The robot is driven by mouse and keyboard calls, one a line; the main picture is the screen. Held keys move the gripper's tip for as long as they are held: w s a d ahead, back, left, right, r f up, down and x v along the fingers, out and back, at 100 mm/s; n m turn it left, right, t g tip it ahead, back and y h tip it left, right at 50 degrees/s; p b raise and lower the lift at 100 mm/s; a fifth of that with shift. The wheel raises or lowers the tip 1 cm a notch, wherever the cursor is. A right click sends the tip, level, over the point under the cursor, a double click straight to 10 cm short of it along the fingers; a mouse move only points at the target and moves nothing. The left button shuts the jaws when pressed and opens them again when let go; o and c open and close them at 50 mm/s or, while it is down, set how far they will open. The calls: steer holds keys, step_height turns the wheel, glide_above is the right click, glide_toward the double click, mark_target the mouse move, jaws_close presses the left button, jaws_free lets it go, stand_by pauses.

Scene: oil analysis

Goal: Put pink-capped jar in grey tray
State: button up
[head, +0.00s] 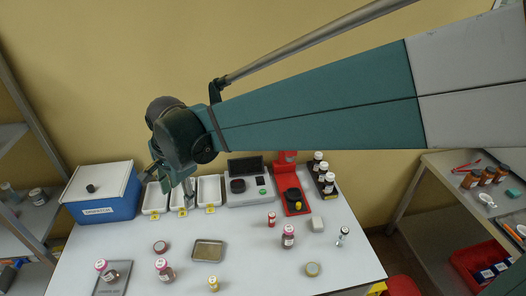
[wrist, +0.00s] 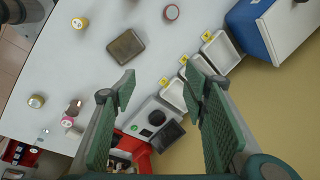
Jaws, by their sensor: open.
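Several jars have pink caps. One jar (head: 288,238) stands right of centre in the head view, another (head: 164,272) left of the metal tray, and another (head: 110,274) at the front left. A pink cap (wrist: 68,121) shows at left in the wrist view. I cannot tell which jar is meant. The small grey-brown metal tray (head: 208,251) lies mid-table, looks empty, and also shows in the wrist view (wrist: 125,46). My gripper (head: 172,190) is open and empty, above the back of the table near the white trays. Its fingers (wrist: 158,80) are wide apart in the wrist view.
White trays (head: 209,190) with yellow labels line the back beside a blue box (head: 105,207). A scale (head: 250,196) and a red stand (head: 296,208) stand further right, beside a rack of dark bottles (head: 328,195). A yellow-capped jar (head: 213,285) stands in front of the metal tray.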

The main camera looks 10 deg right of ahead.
steer(key=s+d+r+n+t, duration=0.1)
steer(key=s+d+r+n, duration=0.1)
steer(key=d, duration=0.8)
steer(key=s+d+r+n+t, duration=0.1)
steer(key=s+d+r+n, duration=0.15)
steer(key=d, duration=0.65)
steer(key=s+d+f+n+t, duration=0.1)
steer(key=s+d+n, duration=0.1)
steer(key=s+d, duration=0.3)
steer(key=s+d+n+t+h, duration=0.1)
steer(key=s+d+n, duration=0.2)
steer(key=d, duration=0.9)
steer(key=shift+s+f+t+h, duration=0.3)
steer(key=shift+s+f+t, duration=0.1)
steer(key=shift+s, duration=0.85)
